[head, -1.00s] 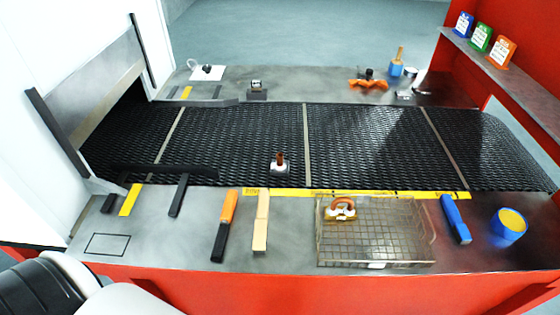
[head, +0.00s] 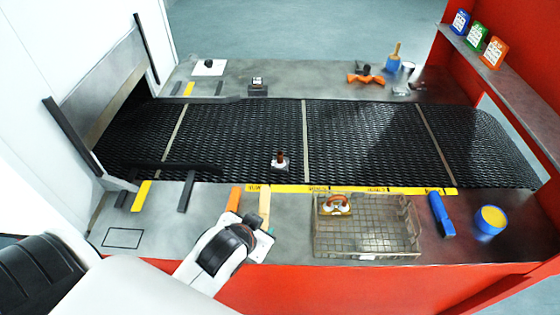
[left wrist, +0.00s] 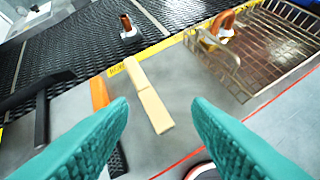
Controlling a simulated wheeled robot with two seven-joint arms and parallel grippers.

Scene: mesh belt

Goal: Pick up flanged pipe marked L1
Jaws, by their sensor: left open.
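A copper-coloured upright pipe on a pale flange (head: 280,161) stands on the black mesh belt, near the belt's front edge. It also shows at the top of the left wrist view (left wrist: 128,27). A second, curved copper-coloured piece with pale ends (head: 333,205) sits in the wire basket. I cannot read an L1 mark on either. My left gripper (left wrist: 161,103) is open and empty, its teal fingers apart over the front counter, on the near side of the belt pipe and left of the basket. My right gripper is not in view.
A wooden-coloured bar (left wrist: 148,95) and an orange-and-black tool (left wrist: 100,94) lie below the left gripper. The wire basket (head: 408,225) stands to the right, with a blue tool (head: 441,215) and a blue-yellow cup (head: 489,222) beyond. The belt around the pipe is clear.

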